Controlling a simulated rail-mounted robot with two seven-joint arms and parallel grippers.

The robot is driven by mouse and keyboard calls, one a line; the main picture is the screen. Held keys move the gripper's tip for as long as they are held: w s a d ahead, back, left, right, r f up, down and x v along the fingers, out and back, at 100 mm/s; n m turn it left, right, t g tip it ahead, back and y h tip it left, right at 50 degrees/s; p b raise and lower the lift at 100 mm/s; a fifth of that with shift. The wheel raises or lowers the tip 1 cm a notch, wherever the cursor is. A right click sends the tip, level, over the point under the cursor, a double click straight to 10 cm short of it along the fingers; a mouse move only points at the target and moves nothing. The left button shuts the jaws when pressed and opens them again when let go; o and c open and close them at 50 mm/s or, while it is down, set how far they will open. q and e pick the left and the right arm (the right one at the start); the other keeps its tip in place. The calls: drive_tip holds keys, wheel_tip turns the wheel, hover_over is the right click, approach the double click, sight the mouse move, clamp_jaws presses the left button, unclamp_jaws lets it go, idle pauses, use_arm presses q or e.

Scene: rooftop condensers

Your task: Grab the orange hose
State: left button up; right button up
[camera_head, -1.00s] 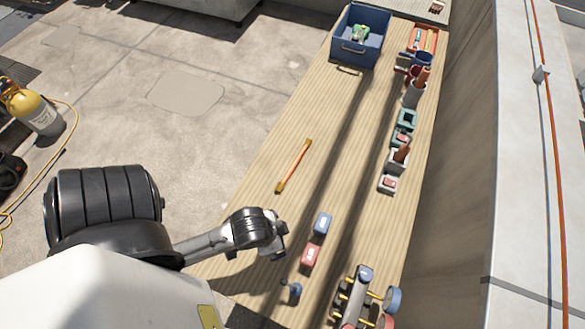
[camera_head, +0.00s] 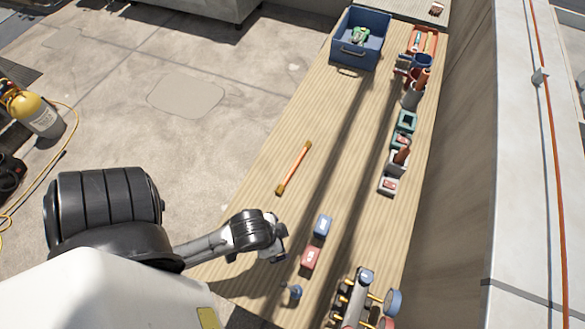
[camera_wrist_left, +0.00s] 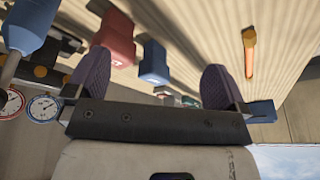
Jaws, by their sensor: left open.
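The orange hose (camera_head: 294,167) is a short, straight orange length with yellowish ends, lying on the wooden bench (camera_head: 250,190) near its left edge. It also shows in the left wrist view (camera_wrist_left: 249,52), at the upper right. My left gripper (camera_head: 283,258) is over the near part of the bench, nearer to me than the hose and apart from it. In the left wrist view its two purple-padded fingers (camera_wrist_left: 150,84) are spread wide with nothing between them held. My right gripper is not in view.
A blue box (camera_head: 323,226) and a red box (camera_head: 310,259) stand just right of my left gripper. A gauge manifold (camera_head: 353,296) is at the near right. Several fittings line the right side, and a blue bin (camera_head: 374,52) stands at the far end. Bench around the hose is clear.

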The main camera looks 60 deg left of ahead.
use_arm(q)
drive_tip(key=c, duration=1)
drive_tip(key=shift+o, duration=0.2)
drive_tip(key=shift+d, duration=0.1)
